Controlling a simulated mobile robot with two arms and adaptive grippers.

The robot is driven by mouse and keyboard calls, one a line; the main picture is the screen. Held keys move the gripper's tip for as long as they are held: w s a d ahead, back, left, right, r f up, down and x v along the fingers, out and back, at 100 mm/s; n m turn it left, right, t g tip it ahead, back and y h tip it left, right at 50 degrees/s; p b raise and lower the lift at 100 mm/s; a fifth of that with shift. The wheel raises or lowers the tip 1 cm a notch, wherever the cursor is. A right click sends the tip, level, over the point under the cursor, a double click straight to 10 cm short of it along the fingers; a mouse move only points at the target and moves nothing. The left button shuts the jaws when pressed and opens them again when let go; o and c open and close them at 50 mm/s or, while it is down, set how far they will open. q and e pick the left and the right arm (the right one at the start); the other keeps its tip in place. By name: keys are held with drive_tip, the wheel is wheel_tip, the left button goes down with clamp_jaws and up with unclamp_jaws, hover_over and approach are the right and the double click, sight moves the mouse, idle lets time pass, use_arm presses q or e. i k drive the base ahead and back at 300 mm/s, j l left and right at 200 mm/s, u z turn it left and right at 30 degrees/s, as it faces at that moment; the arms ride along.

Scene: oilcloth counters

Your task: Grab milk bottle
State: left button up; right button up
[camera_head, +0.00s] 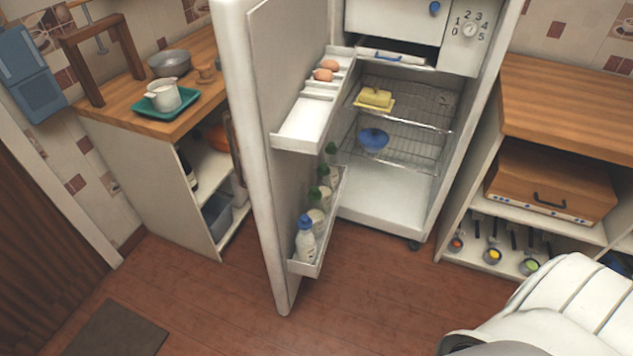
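The fridge door (262,190) stands open. A white milk bottle with a blue cap (305,241) stands upright at the near end of the door's lower shelf (299,269). Several pale bottles with green caps (322,194) stand in a row behind it on the same shelf. Which of these also hold milk is too small to tell. No gripper shows in this view.
The upper door shelf (303,125) holds brown eggs (327,70). Inside the fridge are a yellow butter dish (375,98) and a blue bowl (373,139). Wooden counters stand left (140,122) and right (565,105). The floor (345,310) before the fridge is clear.

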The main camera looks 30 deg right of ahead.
sight(306, 240)
drive_tip(key=i+j+z, duration=0.15)
drive_tip(key=z, duration=0.35)
drive_tip(key=i+j+z, duration=0.1)
drive_tip(key=j+z, duration=0.5)
drive_tip(key=z, duration=0.35)
drive_tip(key=j+z, duration=0.35)
drive_tip(key=z, duration=0.15)
drive_tip(key=j, duration=0.5)
drive_tip(key=k+j+z, duration=0.15)
drive_tip(key=j, duration=0.85)
drive_tip(key=k+j+z, duration=0.1)
drive_tip(key=j, duration=0.4)
drive_tip(key=k+l, duration=0.15)
drive_tip(key=l, duration=0.2)
drive_tip(key=k+l, duration=0.1)
drive_tip(key=l, duration=0.3)
